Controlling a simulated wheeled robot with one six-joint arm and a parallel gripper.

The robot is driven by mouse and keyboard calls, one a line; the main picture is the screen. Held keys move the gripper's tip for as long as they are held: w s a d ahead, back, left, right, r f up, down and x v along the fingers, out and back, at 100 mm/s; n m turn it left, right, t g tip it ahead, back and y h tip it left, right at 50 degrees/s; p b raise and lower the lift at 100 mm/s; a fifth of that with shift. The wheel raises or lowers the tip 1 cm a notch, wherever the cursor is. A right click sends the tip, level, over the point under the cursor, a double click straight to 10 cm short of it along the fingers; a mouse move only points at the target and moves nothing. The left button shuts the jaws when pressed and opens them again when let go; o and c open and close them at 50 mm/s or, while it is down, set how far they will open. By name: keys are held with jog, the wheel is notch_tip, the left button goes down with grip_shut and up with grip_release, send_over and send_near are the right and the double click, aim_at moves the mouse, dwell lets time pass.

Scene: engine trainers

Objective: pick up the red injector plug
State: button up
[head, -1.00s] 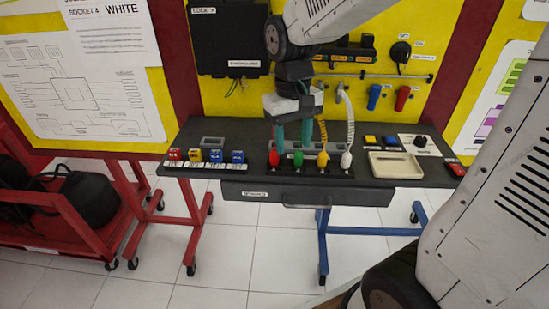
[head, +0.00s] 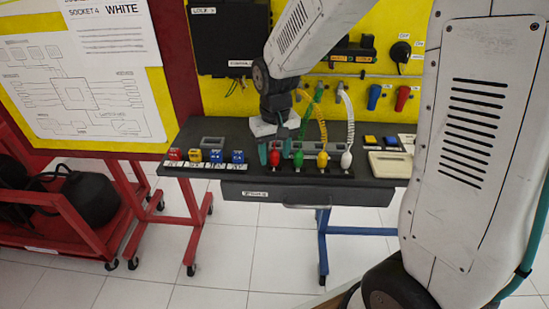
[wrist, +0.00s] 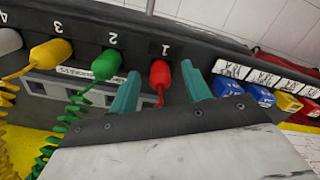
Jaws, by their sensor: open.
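The red injector plug (head: 274,157) stands in the row at the front of the dark bench; in the wrist view the red plug (wrist: 160,74) sits beside the number 1, with its red cord running down. My gripper (head: 269,153) is open just above and behind it. Part of the red cord is hidden behind my gripper.
Green (head: 298,159), yellow (head: 322,159) and white (head: 346,159) plugs with coiled cords stand to the right. Several small coloured blocks (head: 215,156) sit at the bench's left. A cream tray (head: 388,164) is farther right. The yellow panel (head: 225,102) rises behind.

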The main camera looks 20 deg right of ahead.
grip_shut()
